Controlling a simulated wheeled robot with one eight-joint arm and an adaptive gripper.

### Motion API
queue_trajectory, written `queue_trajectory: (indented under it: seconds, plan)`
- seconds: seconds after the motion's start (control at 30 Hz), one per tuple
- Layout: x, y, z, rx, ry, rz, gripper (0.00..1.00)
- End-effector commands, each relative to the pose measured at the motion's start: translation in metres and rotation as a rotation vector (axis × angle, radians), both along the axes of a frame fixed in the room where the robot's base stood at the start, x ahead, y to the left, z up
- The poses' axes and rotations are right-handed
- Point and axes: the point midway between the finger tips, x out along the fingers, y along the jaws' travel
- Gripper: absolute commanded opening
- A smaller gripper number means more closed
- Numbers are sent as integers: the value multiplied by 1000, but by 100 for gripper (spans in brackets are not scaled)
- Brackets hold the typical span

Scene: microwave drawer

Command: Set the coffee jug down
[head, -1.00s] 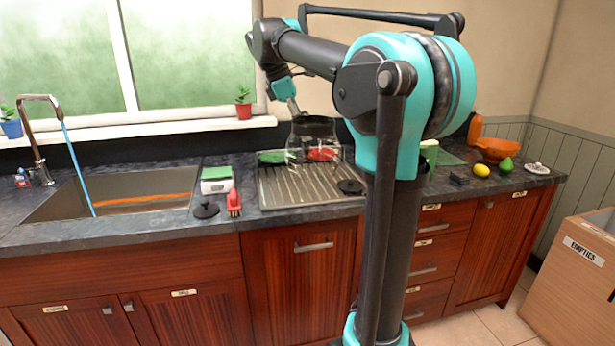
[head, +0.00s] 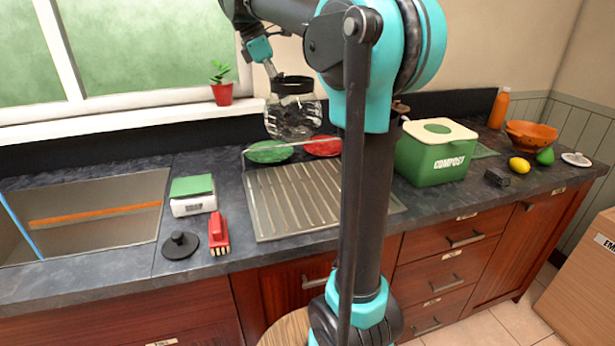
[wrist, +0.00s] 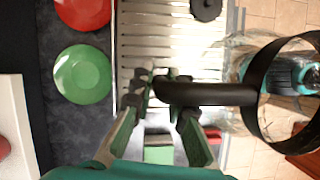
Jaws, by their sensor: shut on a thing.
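The coffee jug (head: 294,118) is clear glass with a black collar and black handle. It hangs upright in the air above the counter, left of my arm column in the head view. My gripper (head: 270,72) is shut on the jug's black handle. In the wrist view the fingers of my gripper (wrist: 166,90) close on the handle (wrist: 215,94), and the jug's black ring (wrist: 252,95) shows at the right, cut by the frame edge. Tiled floor shows around and through the jug there. The jug touches no surface that I can see.
Below is a ribbed metal drainer (head: 292,203), bare in its left and middle parts. A black lid (head: 180,245), red brush (head: 218,236) and scale (head: 193,205) lie left. A compost bin (head: 434,158) stands right.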

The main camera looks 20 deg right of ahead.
Motion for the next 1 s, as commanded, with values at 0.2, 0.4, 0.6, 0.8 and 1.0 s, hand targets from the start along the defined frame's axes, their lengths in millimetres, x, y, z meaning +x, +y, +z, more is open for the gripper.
queue_trajectory:
  seconds: [0.2, 0.4, 0.6, 0.8, 1.0]
  plan:
    - [0, 0, -37, 0, 1, 0, 0]
    - [0, 0, -85, 0, 1, 0, 0]
    - [0, 0, -131, 0, 1, 0, 0]
    - [0, 0, -157, -1, 1, 0, 0]
    - [0, 0, -169, 0, 1, 0, 0]
